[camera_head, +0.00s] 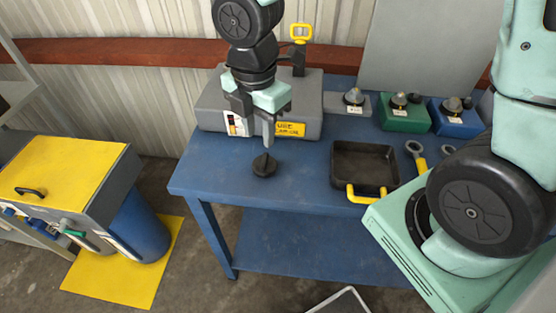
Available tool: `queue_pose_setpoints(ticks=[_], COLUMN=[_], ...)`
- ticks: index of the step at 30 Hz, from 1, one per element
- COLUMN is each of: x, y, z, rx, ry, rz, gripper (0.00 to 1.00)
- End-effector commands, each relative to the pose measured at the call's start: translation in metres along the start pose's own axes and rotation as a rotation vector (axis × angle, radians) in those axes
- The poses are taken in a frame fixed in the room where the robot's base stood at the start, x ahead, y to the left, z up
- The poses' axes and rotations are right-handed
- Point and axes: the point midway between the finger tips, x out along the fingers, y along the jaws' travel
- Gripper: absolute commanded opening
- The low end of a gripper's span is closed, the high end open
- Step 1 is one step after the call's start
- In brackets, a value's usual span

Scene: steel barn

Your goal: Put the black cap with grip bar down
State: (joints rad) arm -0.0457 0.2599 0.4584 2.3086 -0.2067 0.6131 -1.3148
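The black cap with grip bar (264,167) is at the front left part of the blue table (215,177), its round base downward and its bar upward. My gripper (267,147) points straight down over it, and its fingertips meet the top of the cap. The fingers look close together, shut on the grip bar; one finger largely hides the other. The cap is at or just above the tabletop; I cannot tell whether it touches.
A grey case (212,105) with a yellow label stands close behind my gripper. A black tray with yellow handles (335,167) is to the right. Green (403,120) and blue (455,124) boxes stand further right. The tabletop left of the cap is clear to the edge.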

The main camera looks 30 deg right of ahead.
Motion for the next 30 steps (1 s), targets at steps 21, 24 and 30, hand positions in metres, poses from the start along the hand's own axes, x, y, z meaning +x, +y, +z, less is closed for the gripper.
queue_pose_setpoints(ticks=[21, 24, 30], x=[-0.042, -0.042, -0.032], y=[-0.12, -0.119, -0.119], z=[-0.085, -0.085, -0.085], rx=[1.303, 1.303, 1.301], ry=[0.063, 0.062, 0.062], rz=[-0.016, -0.016, -0.016], gripper=[0.33, 0.33, 0.33])
